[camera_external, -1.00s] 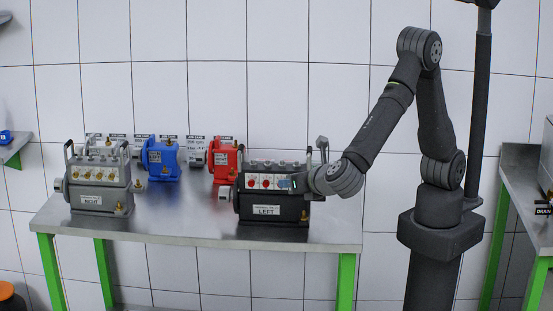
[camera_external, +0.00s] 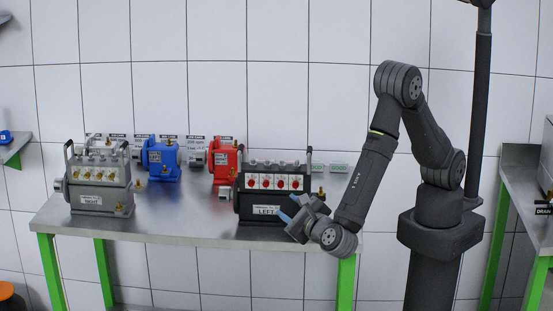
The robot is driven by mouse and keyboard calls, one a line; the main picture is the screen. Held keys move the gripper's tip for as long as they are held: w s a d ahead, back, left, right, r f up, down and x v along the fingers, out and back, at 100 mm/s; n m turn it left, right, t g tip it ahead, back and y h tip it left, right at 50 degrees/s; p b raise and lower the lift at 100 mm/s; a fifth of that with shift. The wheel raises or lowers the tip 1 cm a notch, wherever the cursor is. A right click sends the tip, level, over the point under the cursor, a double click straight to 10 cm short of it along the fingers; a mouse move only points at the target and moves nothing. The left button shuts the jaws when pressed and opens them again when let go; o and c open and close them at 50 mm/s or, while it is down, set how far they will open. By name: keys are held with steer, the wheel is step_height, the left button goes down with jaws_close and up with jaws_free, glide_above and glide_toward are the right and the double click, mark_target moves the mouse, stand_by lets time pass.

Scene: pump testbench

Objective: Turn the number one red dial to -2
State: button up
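The black unit labelled LEFT (camera_external: 266,211) stands on the right part of the steel table. Its front has a row of several red dials (camera_external: 265,183) on pale plates. The dial numbers and settings are too small to read.
A grey unit labelled RIGHT (camera_external: 100,190) with brass-coloured knobs stands at the table's left. A blue pump (camera_external: 161,160) and a red pump (camera_external: 225,161) stand at the back. The steel table (camera_external: 180,222) is bare between the two labelled units.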

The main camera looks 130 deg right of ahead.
mark_target(253, 184)
step_height(253, 184, down, 6)
steer(key=n+h, duration=0.4)
steer(key=n, duration=0.3)
steer(key=shift+t, duration=0.4)
steer(key=x, duration=1.7)
steer(key=shift+s+f, duration=0.1)
steer(key=shift+s, duration=0.05)
steer(key=shift+c, duration=0.5)
steer(key=shift+a, duration=0.1)
jaws_close()
